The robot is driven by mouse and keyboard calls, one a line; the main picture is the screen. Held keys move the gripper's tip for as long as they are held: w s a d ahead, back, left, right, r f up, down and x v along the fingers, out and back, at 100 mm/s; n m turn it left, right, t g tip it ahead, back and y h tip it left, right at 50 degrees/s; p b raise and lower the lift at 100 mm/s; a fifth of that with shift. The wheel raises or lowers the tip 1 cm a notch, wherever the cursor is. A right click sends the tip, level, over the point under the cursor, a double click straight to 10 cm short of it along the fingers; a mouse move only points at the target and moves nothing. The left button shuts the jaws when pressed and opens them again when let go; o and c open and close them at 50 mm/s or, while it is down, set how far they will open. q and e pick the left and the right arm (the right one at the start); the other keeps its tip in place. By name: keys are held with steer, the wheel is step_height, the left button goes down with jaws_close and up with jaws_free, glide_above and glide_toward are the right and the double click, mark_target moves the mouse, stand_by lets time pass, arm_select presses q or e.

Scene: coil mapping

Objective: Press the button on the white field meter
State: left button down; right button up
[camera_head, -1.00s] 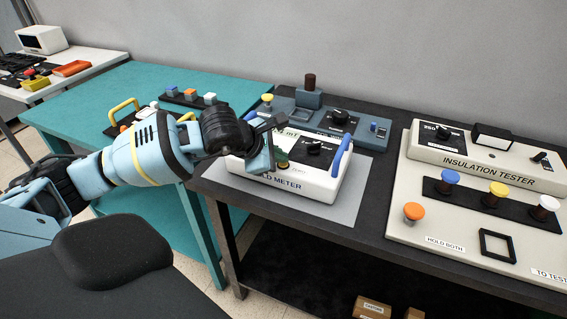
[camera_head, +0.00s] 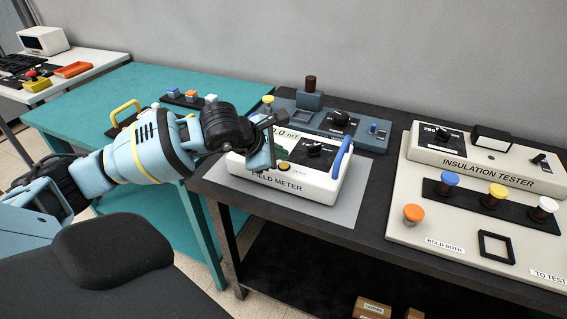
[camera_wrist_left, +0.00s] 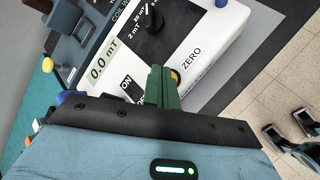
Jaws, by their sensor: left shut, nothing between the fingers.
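The white field meter (camera_head: 318,187) rests on a grey mat on the dark bench in the head view. It has a black dial (camera_head: 315,150), a blue side handle (camera_head: 342,158) and a small yellow button (camera_head: 284,166) near its front edge. In the left wrist view the yellow button (camera_wrist_left: 176,76) sits beside the word ZERO, and the display (camera_wrist_left: 103,62) reads 0.0 mT. My left gripper (camera_head: 282,154) is shut and empty over the meter; its green fingertips (camera_wrist_left: 161,73) are close to the button and partly hide it. I cannot tell whether they touch. My right gripper is out of view.
A blue-grey console (camera_head: 330,117) stands behind the meter. A large insulation tester (camera_head: 440,215) with coloured knobs is to the right. A teal table (camera_head: 90,92) lies to the left. A bare strip of mat (camera_head: 335,212) lies before the meter.

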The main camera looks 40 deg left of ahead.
mark_target(280, 168)
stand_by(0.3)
